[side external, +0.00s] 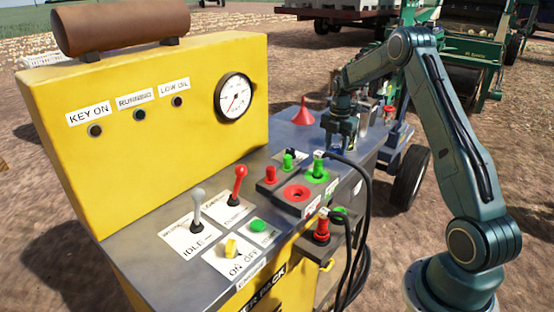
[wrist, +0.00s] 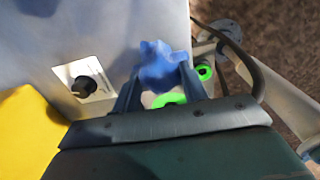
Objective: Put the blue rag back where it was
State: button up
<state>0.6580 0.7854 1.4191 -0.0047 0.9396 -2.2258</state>
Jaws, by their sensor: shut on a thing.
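The blue rag (wrist: 162,66) is a small crumpled cloth between the fingertips in the wrist view. My gripper (wrist: 160,82) is shut on it. In the side view my gripper (side external: 337,143) points down over the far right part of the grey console top (side external: 268,142). Only a small bit of blue shows under the fingers there, so I cannot tell whether the rag touches the console.
Green-ringed couplings (side external: 318,172) and black hoses (side external: 365,200) are close by in front. A black knob (wrist: 82,86) is left of the rag. Levers (side external: 237,185) and the yellow panel (side external: 160,140) stand further left.

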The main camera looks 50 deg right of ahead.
aim_at(336, 146)
jog(key=shift+f, duration=0.5)
jog(key=shift+f, duration=2.1)
jog(key=shift+f, duration=0.2)
jog(key=o, duration=1)
jog(key=shift+r, duration=0.15)
notch_tip(336, 146, up, 11)
jog(key=shift+r, duration=0.55)
